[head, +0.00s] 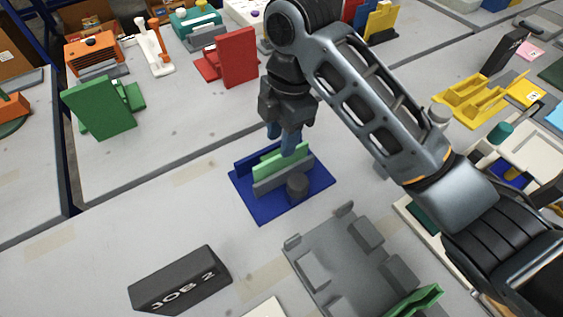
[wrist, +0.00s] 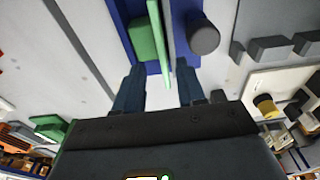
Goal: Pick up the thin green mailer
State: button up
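The thin green mailer (head: 268,168) stands on edge in a blue holder (head: 258,208), beside an upright grey plate (head: 284,178). In the wrist view the mailer (wrist: 158,42) is a narrow light-green strip, with the grey plate to its right and a thicker green block (wrist: 142,40) to its left. My gripper (head: 282,142) points down over the holder. In the wrist view its two fingers (wrist: 158,84) are apart, with the mailer's near edge in the gap between them. Neither finger visibly touches the mailer. The fingers partly hide the holder's back in the head view.
A dark grey cylinder (head: 297,187) stands on the holder's right. A grey fixture tray (head: 335,262) and a black "JOB 2" block (head: 180,282) lie nearer. Green (head: 100,108) and red (head: 238,58) stands are behind. The table left of the holder is clear.

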aim_at(281, 166)
notch_tip(281, 166, down, 5)
jog(key=shift+s+r+p, duration=0.1)
jog(key=shift+s+p, duration=0.05)
jog(key=shift+p, duration=0.15)
jog(key=shift+c, duration=0.3)
grip_shut()
